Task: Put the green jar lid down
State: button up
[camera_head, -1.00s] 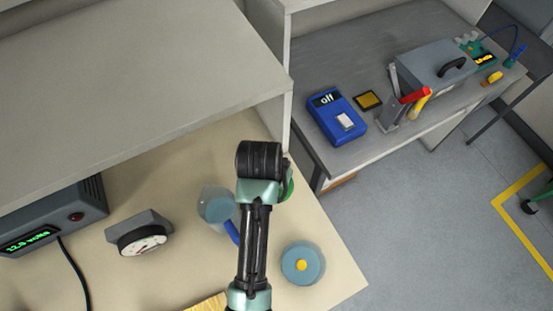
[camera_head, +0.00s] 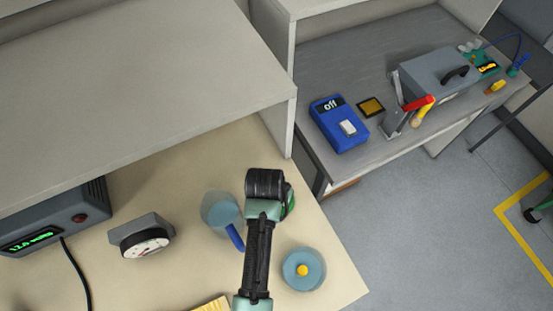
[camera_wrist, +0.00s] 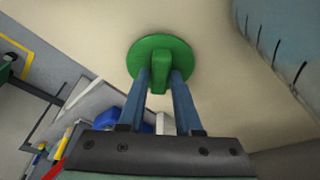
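The green jar lid (camera_wrist: 146,47) is a round disc with a raised bar handle. In the wrist view, my gripper (camera_wrist: 161,80) has its two blue fingers on either side of that handle, shut on it. The lid appears just over the tan tabletop; whether it touches is hard to tell. In the head view, only a green edge of the lid (camera_head: 291,203) shows beside my wrist, and the fingers are hidden.
A round blue container with a yellow centre (camera_head: 303,269) stands near the table's right edge. A dial gauge (camera_head: 144,240) and a power supply (camera_head: 50,222) are at left. An overhead shelf (camera_head: 150,75) covers the back. Bare tabletop (camera_head: 322,228) lies right of my wrist.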

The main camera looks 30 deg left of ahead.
jog(key=shift+o, duration=1.4)
jog(key=shift+r, duration=0.1)
jog(key=v, duration=1.2)
jog(key=w+d+r+t+y, duration=0.1)
jog(key=w+r+t, duration=0.6)
jog(key=r, duration=0.7)
jog(key=w+d+r+t+y, duration=0.15)
jog(key=w+r+t, duration=0.25)
jog(key=w+r, duration=0.75)
jog(key=s+d+r+m+t+h, duration=0.1)
jog(key=s+d+r+t, duration=0.15)
jog(key=r, duration=0.65)
jog(key=s+d+r+t, duration=0.15)
jog(key=r+t, duration=0.25)
jog(key=r, duration=0.5)
jog(key=s+d+r+t+h, duration=0.1)
jog(key=s+d+r+t, duration=0.2)
jog(key=r, duration=0.6)
jog(key=s+d+r+t+h, duration=0.1)
jog(key=s+r+t, duration=0.3)
jog(key=s+r, duration=0.4)
jog(key=shift+d+r, duration=0.5)
jog(key=shift+d, duration=0.4)
